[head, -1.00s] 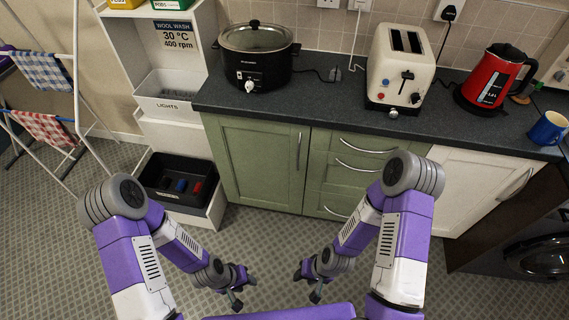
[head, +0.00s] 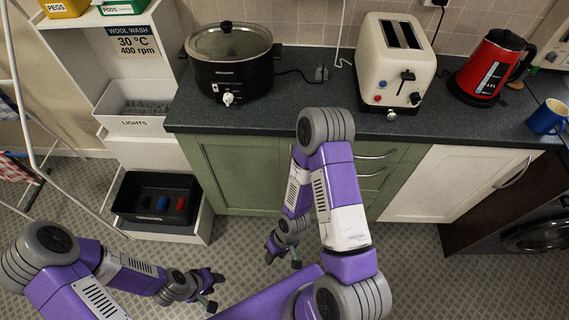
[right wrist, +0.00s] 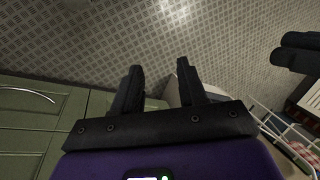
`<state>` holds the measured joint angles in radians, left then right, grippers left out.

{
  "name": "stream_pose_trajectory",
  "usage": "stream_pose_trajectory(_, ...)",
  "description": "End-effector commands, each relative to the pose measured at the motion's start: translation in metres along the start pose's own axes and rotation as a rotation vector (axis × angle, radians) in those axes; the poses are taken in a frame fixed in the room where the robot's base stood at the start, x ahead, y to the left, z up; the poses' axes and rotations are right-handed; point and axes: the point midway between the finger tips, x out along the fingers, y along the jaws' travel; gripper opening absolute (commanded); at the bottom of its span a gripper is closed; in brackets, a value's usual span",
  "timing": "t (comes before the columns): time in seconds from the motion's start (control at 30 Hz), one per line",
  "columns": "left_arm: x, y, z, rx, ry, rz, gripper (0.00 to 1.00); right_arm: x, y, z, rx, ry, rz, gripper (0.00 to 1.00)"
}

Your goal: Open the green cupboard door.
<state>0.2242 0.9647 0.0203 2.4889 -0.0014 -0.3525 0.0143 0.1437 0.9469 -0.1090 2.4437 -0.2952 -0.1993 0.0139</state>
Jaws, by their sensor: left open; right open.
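The green cupboard door (head: 235,172) is shut, under the counter left of the green drawers. My right arm crosses in front of its right edge in the head view and hides its handle. In the right wrist view part of the door (right wrist: 98,106) shows beyond the gripper. My right gripper (head: 283,260) is open and empty, low in front of the door and apart from it; its two fingers (right wrist: 160,68) stand apart in the right wrist view. My left gripper (head: 214,291) is open and empty above the floor, further left and nearer to me.
Green drawers (head: 372,178) and a white cupboard (head: 440,183) stand to the right. The counter (head: 310,108) holds a slow cooker (head: 229,75), toaster (head: 397,62), red kettle (head: 490,70) and blue mug (head: 547,118). A black bin (head: 157,195) stands left. Floor before the door is free.

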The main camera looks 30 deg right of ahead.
Motion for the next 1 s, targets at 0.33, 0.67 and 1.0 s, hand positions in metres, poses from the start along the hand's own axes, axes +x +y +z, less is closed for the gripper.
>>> stream_pose_trajectory(0.33,-0.013,0.004,0.001,-0.001,-0.002,-0.001,0.43,-0.016,0.089,0.082,-0.700,-0.747,0.336,0.42)
stream_pose_trajectory(0.67,-0.026,0.009,0.002,-0.001,-0.002,0.000,0.43,-0.105,0.162,-0.053,-1.359,-1.214,1.322,0.42)
stream_pose_trajectory(1.0,-0.031,0.011,0.002,-0.001,-0.002,0.000,0.43,-0.126,0.099,-0.156,-1.637,-1.087,1.962,0.42)
